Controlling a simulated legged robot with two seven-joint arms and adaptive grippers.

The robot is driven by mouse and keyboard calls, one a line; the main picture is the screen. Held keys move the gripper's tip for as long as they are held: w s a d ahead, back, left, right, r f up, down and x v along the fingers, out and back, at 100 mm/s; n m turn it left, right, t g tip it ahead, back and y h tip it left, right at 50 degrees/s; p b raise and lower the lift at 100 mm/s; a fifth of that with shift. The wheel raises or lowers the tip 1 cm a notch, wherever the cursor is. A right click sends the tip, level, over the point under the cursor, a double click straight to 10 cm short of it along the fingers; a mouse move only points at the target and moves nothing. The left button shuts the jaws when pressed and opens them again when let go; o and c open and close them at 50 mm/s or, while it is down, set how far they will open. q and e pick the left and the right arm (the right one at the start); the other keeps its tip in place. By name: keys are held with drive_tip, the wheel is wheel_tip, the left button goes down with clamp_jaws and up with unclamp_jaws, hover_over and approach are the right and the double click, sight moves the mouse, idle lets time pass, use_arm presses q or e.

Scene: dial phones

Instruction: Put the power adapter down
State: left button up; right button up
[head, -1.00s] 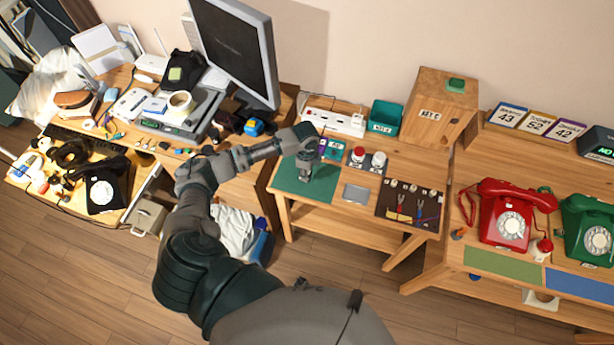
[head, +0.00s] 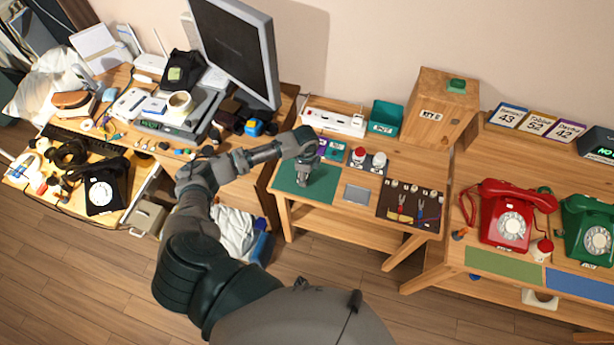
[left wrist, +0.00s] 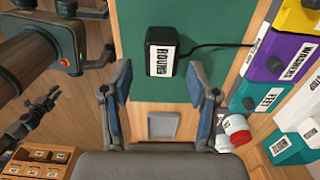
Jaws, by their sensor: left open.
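The power adapter is a black block (left wrist: 162,52) with a white label, lying on the green mat in the left wrist view. A black cord runs from it to the right. My left gripper (left wrist: 162,102) is open, its two blue-padded fingers apart, with the adapter beyond the fingertips and clear of them. In the head view my left gripper (head: 303,180) points down over the green mat (head: 321,193) and hides the adapter. A dark jaw-like part with a red light shows at the left of the wrist view; I cannot tell its state.
A grey plate (head: 356,194) and a dark tool mat (head: 409,204) lie right of the mat. A red phone (head: 506,215) is on the right table.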

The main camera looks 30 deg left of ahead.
use_arm(q)
drive_tip(key=r, duration=0.6)
drive_tip(key=shift+a, duration=0.35)
drive_tip(key=shift+d+r, duration=0.2)
drive_tip(key=shift+r, duration=0.9)
drive_tip(key=shift+d+r, duration=0.2)
drive_tip(key=shift+r, duration=0.85)
use_arm(e)
drive_tip(key=shift+a+r, duration=0.2)
drive_tip(key=shift+r, duration=0.05)
